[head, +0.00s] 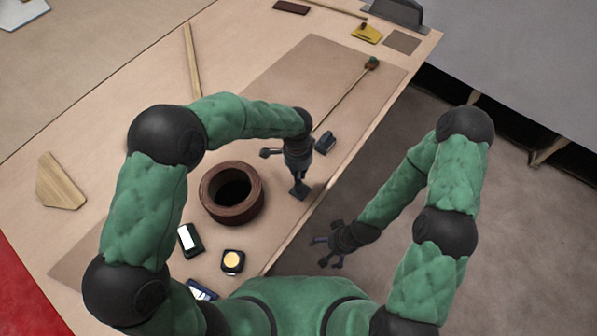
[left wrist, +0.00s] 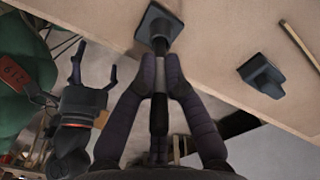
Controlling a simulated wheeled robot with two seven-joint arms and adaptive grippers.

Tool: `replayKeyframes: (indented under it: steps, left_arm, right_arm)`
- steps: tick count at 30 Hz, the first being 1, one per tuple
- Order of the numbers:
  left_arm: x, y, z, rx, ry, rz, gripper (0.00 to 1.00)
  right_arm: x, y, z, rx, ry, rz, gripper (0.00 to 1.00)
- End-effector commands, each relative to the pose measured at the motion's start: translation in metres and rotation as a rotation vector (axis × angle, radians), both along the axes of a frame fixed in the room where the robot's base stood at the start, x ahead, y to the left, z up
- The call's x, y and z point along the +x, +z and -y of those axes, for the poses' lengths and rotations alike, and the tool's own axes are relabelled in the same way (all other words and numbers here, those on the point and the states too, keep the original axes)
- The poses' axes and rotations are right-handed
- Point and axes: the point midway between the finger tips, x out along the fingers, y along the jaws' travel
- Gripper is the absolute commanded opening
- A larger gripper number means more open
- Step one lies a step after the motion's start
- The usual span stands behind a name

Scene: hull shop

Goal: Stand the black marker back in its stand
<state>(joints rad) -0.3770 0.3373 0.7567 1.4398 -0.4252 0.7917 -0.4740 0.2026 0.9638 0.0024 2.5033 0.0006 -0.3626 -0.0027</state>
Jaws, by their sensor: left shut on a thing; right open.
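The black marker (left wrist: 159,112) is upright between the fingers of my left gripper (head: 299,174), which is shut on it; the fingers hide much of it. The same gripper fills the middle of the left wrist view (left wrist: 160,70). A small black stand with a square base (head: 299,191) sits on the table directly below this gripper and also shows in the left wrist view (left wrist: 154,22). The marker lines up with the stand, but I cannot tell how deep its end sits. My right gripper (head: 324,245) is open and empty, off the table's front edge.
A brown roll (head: 240,211) stands left of the stand. A dark block (head: 325,141) lies behind it to the right. Dark boxes (head: 232,261) are near the front. A long rod (head: 343,98) lies further back. The table edge is close by on the right.

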Motion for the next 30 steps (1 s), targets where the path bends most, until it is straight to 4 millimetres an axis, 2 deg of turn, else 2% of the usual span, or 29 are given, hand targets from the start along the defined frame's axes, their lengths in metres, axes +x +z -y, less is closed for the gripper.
replayKeyframes:
  steps: [14,15,17,18,30]
  left_arm:
    - [0.0,-0.0035,-0.0001,0.0,0.0,0.0,0.0]
    - [0.0,-0.0035,-0.0001,0.0,0.0,0.0,0.17]
    - [0.0,-0.0035,-0.0001,0.0,0.0,0.0,0.34]
    - [0.0,-0.0035,-0.0001,0.0,0.0,0.0,0.39]
    - [0.0004,0.0018,-0.0001,-0.001,0.0,0.001,0.39]
  right_arm:
    - [0.0,-0.0006,0.0,0.0,0.0,0.0,1.0]
    - [0.0,-0.0006,0.0,0.0,0.0,0.0,1.0]
    - [0.0,-0.0006,0.0,0.0,0.0,0.0,1.0]
    - [0.0,-0.0006,0.0,0.0,0.0,0.0,1.0]
    - [0.0001,-0.0006,0.0,0.0,0.0,0.0,1.0]
